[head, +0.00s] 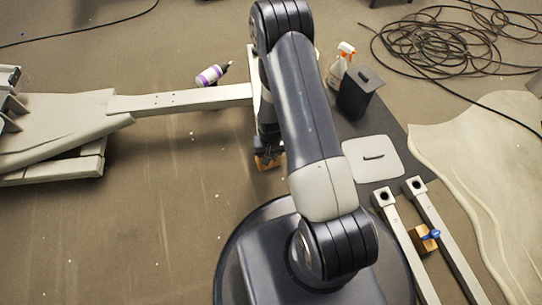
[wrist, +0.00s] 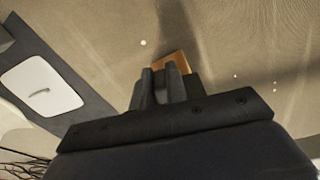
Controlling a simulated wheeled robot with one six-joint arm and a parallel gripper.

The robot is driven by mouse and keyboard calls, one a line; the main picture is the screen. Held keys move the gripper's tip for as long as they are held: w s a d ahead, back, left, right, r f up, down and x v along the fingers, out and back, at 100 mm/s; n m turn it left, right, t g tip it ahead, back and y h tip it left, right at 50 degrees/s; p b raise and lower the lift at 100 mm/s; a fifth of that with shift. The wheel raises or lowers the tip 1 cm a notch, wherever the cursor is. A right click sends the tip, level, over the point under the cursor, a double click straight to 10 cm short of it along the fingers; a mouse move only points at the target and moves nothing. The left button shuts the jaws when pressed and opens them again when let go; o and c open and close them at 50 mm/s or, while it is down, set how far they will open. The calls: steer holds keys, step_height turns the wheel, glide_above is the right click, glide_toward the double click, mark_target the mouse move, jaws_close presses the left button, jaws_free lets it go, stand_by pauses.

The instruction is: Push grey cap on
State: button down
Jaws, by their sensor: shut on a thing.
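My gripper (head: 267,149) hangs low over the floor near the middle of the head view, below my arm. Its two dark fingers (wrist: 163,72) also show in the wrist view, close together and shut on an orange-brown block (wrist: 175,60). The block (head: 268,163) shows at the fingertips in the head view, partly covered by the fingers. I cannot make out a grey cap for certain. Two pale square tubes lie side by side at the lower right, the left one (head: 403,235) and the right one (head: 445,235), each with a dark round hole near its upper end.
A long pale beam (head: 180,101) runs left to a pale body (head: 60,122). A purple-labelled bottle (head: 209,76) lies beside it. Coiled cable (head: 440,45) lies upper right. The lower-left floor is clear.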

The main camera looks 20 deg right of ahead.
steer(key=shift+w, duration=0.15)
steer(key=c, duration=1.3)
jaws_free()
steer(key=shift+c, duration=0.2)
step_height(320, 180, up, 11)
steer(key=p, duration=0.4)
steer(key=shift+f, duration=0.1)
step_height(320, 180, down, 11)
steer(key=b, duration=0.4)
steer(key=shift+s, duration=0.3)
